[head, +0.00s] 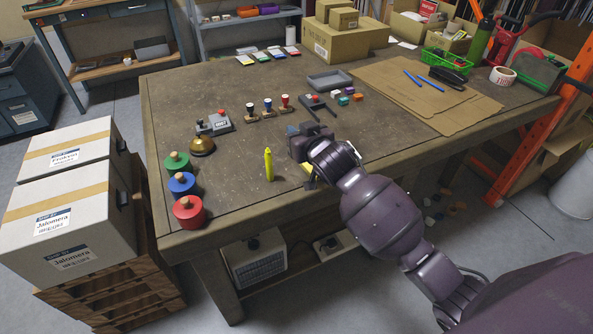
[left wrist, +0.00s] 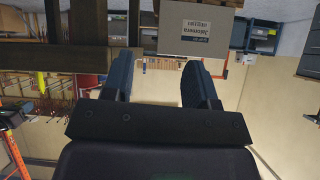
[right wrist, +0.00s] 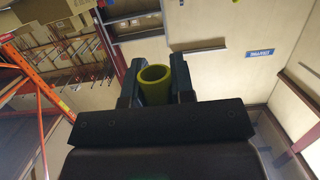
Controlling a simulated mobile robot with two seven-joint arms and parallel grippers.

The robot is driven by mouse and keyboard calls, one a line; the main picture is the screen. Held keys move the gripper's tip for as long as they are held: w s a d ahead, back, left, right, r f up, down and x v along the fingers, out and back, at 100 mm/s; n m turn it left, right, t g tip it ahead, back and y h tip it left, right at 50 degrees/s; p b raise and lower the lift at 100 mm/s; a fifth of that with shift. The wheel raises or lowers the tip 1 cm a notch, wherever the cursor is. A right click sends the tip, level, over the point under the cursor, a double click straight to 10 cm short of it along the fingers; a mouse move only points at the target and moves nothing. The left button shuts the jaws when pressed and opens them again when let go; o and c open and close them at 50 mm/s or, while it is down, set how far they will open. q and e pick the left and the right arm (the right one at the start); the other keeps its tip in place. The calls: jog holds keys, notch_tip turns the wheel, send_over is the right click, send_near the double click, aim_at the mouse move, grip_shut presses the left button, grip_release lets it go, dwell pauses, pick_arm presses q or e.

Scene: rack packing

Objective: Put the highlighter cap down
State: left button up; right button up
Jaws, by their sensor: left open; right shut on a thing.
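A yellow highlighter (head: 269,166) stands upright on the brown worktable (head: 240,120) near its front edge. My right gripper (head: 293,133) is just right of the highlighter in the head view, above the table. In the right wrist view it is shut on the highlighter cap (right wrist: 155,88), a hollow yellow-green tube with its round opening showing between the fingers. My left gripper (left wrist: 158,80) is open and empty in the left wrist view. It does not show in the head view.
Green (head: 177,163), blue (head: 182,184) and red (head: 188,211) round pieces stand left, near a brass bell (head: 201,146). Stamps (head: 268,107) and a grey tray (head: 329,80) stand behind. Bare table lies around the highlighter.

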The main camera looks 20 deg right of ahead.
jog(key=b, duration=0.2)
send_over(298, 179)
notch_tip(298, 179, down, 8)
jog(key=shift+r, duration=0.15)
notch_tip(298, 179, down, 5)
jog(key=shift+d+b, duration=0.1)
jog(key=shift+b, duration=0.45)
jog(key=shift+f, duration=0.25)
jog(key=shift+r, duration=0.1)
jog(key=shift+f, duration=0.7)
